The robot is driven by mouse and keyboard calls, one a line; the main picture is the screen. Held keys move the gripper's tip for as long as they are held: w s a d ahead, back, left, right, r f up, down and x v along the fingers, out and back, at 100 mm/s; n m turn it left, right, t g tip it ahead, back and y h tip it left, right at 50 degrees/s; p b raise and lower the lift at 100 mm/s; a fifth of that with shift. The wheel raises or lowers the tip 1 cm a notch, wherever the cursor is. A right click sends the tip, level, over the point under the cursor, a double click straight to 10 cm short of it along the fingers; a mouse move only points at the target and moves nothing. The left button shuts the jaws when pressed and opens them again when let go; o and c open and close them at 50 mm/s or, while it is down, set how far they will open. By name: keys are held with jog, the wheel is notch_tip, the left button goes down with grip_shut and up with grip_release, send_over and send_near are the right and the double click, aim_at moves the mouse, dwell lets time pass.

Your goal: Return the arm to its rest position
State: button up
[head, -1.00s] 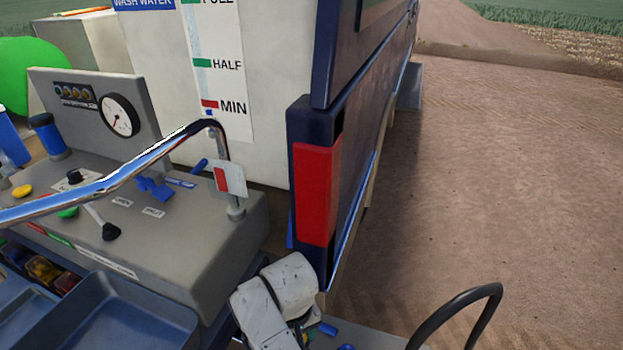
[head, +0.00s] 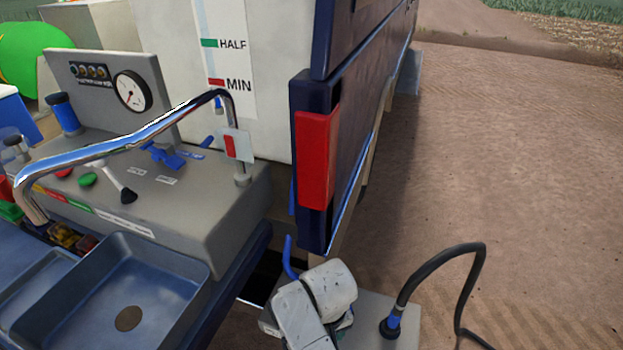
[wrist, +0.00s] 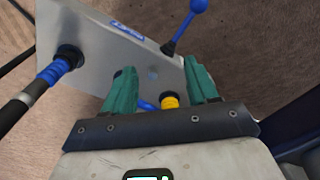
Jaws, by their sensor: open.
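In the wrist view my gripper (wrist: 161,88) is open, with its two green fingers apart and nothing held between them. It is over a grey metal box (wrist: 105,55). A yellow fitting (wrist: 170,101) and part of a blue piece show between and behind the fingers. A lever with a blue knob (wrist: 197,6) rises from the box beyond the right finger. In the head view my white arm shows at the bottom centre, and the fingers are hidden. The grey box (head: 375,315) is beside it.
A black hose (head: 440,262) with a blue collar joins the box. A grey control panel (head: 200,215) with a gauge, a chrome rail (head: 120,147) and a blue sink (head: 120,290) are at left. A dark blue frame with a red panel (head: 316,160) stands centre. Bare ground lies right.

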jog(key=s+d+f+m, duration=0.25)
jog(key=s+d, duration=0.65)
jog(key=d, duration=0.5)
jog(key=s+d+r+m, duration=0.1)
jog(key=s+d, duration=0.4)
jog(key=s, duration=0.3)
jog(key=s+d+r+m, duration=0.1)
jog(key=s+d+r, duration=0.1)
jog(key=s+d, duration=0.3)
jog(key=s, duration=0.2)
jog(key=shift+s+d+t, duration=0.35)
jog(key=shift+d+t, duration=0.05)
